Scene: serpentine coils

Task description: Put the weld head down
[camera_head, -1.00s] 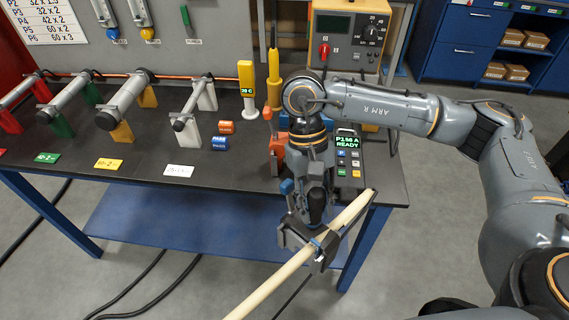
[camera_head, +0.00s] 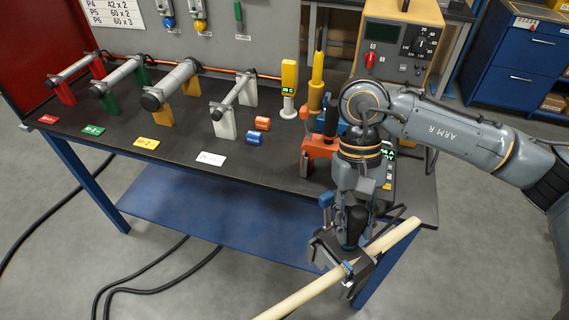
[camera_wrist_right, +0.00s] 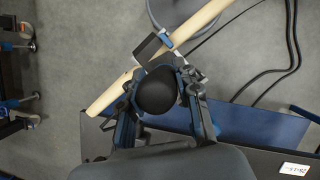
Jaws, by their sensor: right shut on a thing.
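An orange tool with a black handle (camera_head: 320,150), which looks like the weld head, stands on the dark bench (camera_head: 270,171) left of my right arm and apart from my gripper. My right gripper (camera_head: 350,268) points down over the bench's front edge, closed around a long pale rod (camera_head: 297,298). The rod slants past the fingers and runs out of the bottom of the head view. The right wrist view shows the rod (camera_wrist_right: 205,20) crossing at the fingertips and a black rounded part (camera_wrist_right: 157,90) between the fingers; I cannot tell what this is. My left gripper is not in view.
Several pipe pieces on coloured stands, such as the one on white supports (camera_head: 236,92), fill the bench's left side. A yellow-topped post (camera_head: 289,76), a yellow tool (camera_head: 316,82) and a beige power unit (camera_head: 398,50) stand behind. Black cables (camera_head: 140,285) lie on the floor.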

